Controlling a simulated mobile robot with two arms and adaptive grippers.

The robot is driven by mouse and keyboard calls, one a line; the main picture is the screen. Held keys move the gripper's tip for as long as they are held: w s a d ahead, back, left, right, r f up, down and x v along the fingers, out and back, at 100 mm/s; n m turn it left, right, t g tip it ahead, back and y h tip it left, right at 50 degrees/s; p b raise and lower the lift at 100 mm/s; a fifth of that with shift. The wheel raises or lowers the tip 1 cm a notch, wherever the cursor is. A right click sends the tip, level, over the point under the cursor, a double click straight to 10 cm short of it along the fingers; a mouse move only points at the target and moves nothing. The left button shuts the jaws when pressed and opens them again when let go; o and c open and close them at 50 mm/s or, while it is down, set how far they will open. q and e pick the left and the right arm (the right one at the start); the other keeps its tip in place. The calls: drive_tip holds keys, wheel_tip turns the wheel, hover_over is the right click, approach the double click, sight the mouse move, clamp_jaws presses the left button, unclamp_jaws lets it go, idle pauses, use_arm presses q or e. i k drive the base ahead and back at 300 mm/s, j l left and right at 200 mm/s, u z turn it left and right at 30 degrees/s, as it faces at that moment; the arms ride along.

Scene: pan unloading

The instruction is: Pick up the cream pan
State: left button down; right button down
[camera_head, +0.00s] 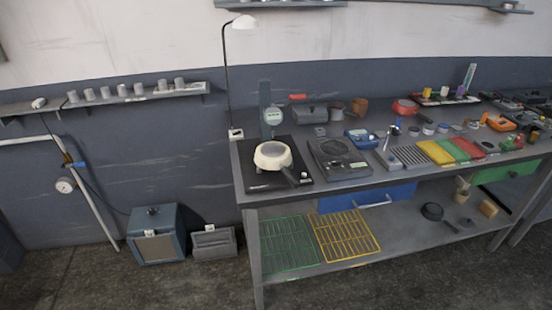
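The cream pan (272,155) sits on a flat black plate (260,180) at the left end of the workbench. Its dark handle (291,177) points toward the front right, near the bench's front edge. Neither of my grippers shows in the head view, and nothing touches the pan that I can see.
A gauge on a stand (271,116) rises just behind the pan. A dark square device (340,157) lies to its right. The workbench (225,196) carries many tools farther right. A lamp (243,22) stands at the back left. Floor in front is clear.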

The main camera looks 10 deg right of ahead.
sight(270, 156)
drive_tip(key=i+j+z, duration=0.1)
drive_tip(key=z, duration=0.4)
drive_tip(key=i+j+z, duration=0.1)
drive_tip(key=z, duration=0.4)
drive_tip(key=j+z, duration=0.2)
drive_tip(key=z, duration=0.3)
drive_tip(key=j+z, duration=0.2)
drive_tip(key=z, duration=0.3)
drive_tip(key=i, duration=0.05)
